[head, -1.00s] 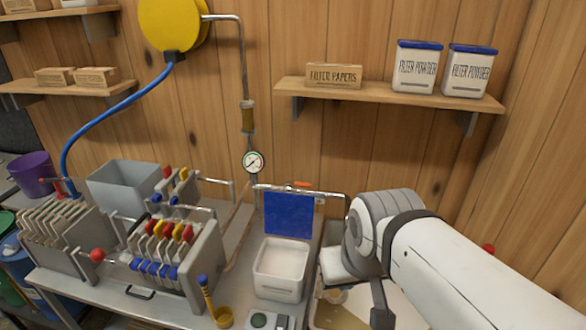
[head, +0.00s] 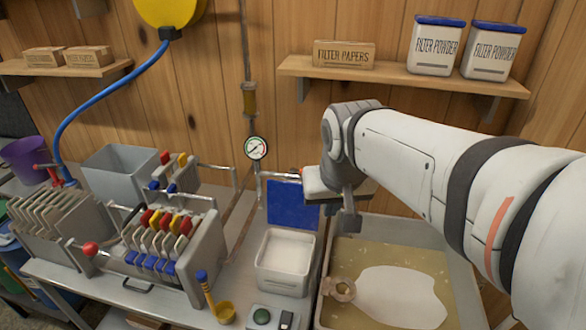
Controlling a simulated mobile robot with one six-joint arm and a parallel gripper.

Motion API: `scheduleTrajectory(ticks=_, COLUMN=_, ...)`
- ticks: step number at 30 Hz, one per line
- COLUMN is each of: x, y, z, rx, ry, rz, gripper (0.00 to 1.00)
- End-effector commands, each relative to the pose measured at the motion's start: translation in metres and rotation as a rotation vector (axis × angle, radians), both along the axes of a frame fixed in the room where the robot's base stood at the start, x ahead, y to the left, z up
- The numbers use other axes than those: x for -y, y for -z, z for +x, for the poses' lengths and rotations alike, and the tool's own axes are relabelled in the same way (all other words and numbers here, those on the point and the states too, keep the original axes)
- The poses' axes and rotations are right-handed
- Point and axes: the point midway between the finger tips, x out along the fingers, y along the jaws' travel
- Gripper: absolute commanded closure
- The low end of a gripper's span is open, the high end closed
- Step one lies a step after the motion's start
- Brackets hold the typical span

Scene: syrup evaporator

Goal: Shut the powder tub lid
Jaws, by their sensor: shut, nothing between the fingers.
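The powder tub (head: 284,283) is a white square box on the metal bench, with white powder inside. Its blue lid (head: 293,205) stands upright, open, along the tub's back edge. A gap shows between the fingers and the lid. The wrist hides part of the pipe and wall behind it.
A filter press (head: 200,262) with coloured handles stands left of the tub. A pan of tan liquid (head: 432,262) lies at right. A pipe with a gauge (head: 256,148) runs behind.

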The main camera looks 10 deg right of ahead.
Motion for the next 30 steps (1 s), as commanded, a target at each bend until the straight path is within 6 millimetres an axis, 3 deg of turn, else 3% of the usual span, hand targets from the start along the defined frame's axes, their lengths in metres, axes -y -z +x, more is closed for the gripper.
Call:
scheduleTrajectory(ticks=1, x=0.001, y=0.004, z=0.028, rx=-0.003, ry=0.02, rz=-0.002, gripper=1.0)
scheduleTrajectory(ticks=8, x=0.005, y=0.012, z=0.145, rx=0.008, ry=0.121, rz=-0.004, gripper=1.0)
scheduleTrajectory(ticks=12, x=0.007, y=0.032, z=0.216, rx=0.018, ry=0.181, rz=-0.006, gripper=1.0)
scheduleTrajectory(ticks=18, x=0.008, y=0.071, z=0.299, rx=0.035, ry=0.256, rz=-0.006, gripper=1.0)
scheduleTrajectory(ticks=24, x=0.009, y=0.097, z=0.342, rx=0.048, ry=0.3, rz=-0.006, gripper=1.0)
scheduleTrajectory(ticks=30, x=0.011, y=0.11, z=0.354, rx=0.049, ry=0.311, rz=-0.006, gripper=1.0)
